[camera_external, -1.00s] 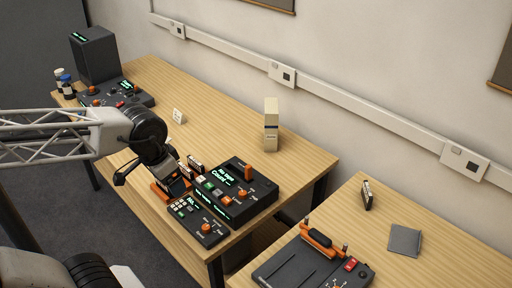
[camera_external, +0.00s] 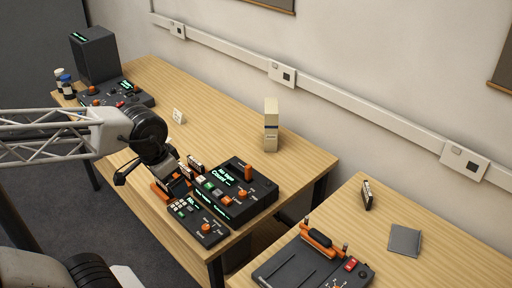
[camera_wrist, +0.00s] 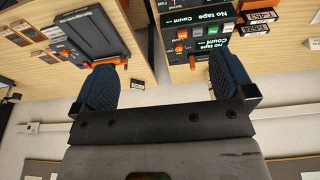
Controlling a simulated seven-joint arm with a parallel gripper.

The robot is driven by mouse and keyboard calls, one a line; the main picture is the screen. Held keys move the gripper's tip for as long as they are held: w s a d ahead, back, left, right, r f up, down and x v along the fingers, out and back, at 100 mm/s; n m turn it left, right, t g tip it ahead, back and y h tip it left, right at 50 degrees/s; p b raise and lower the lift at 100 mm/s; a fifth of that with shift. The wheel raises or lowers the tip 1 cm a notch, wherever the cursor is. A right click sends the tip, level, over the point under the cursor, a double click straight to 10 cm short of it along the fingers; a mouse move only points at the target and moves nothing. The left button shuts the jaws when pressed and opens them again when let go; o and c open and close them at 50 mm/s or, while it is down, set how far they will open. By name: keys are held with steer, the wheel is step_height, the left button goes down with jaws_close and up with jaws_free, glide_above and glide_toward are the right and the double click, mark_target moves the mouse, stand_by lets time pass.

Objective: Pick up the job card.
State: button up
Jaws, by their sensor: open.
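A small white card with dark marks (camera_external: 178,116) stands on the long wooden table in the external view; it may be the job card, but its print is too small to read. My gripper (camera_external: 177,180) is low at the front of that table, beside the black consoles and well apart from the white card. In the wrist view my gripper (camera_wrist: 165,80) has its two dark fingers wide apart with nothing held between them. I cannot make out the white card in the wrist view.
A black console with a lit screen (camera_external: 232,207) and a smaller keypad console (camera_external: 198,222) sit right of my gripper. A beige box (camera_external: 271,125) stands near the wall. The second table holds a dark device (camera_external: 290,272) and a grey square (camera_external: 404,240).

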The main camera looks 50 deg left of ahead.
steer(key=w+a+n+h, duration=0.25)
steer(key=w+n, duration=0.25)
steer(key=w, duration=0.4)
steer(key=w+a+n+h, duration=0.2)
steer(key=w+a+n, duration=0.15)
steer(key=w, duration=0.55)
steer(key=w+a+f+n+t+h, duration=0.1)
steer(key=w+a+f+n+t, duration=0.25)
steer(key=w+a+n, duration=0.95)
steer(key=w+a+f+n+t+y, duration=0.1)
steer(key=a+f+n, duration=0.3)
steer(key=a, duration=1.1)
steer(key=w+a+f+n+t+y, duration=0.2)
steer(key=a+f, duration=0.5)
steer(key=a, duration=0.8)
steer(key=w+a+f+n+t+y, duration=0.2)
steer(key=a+f+n, duration=0.4)
steer(key=a, duration=0.9)
steer(key=shift+w+a+f+n+t, duration=0.35)
steer(key=shift+w+n+t, duration=0.5)
steer(key=shift+n+t, duration=0.25)
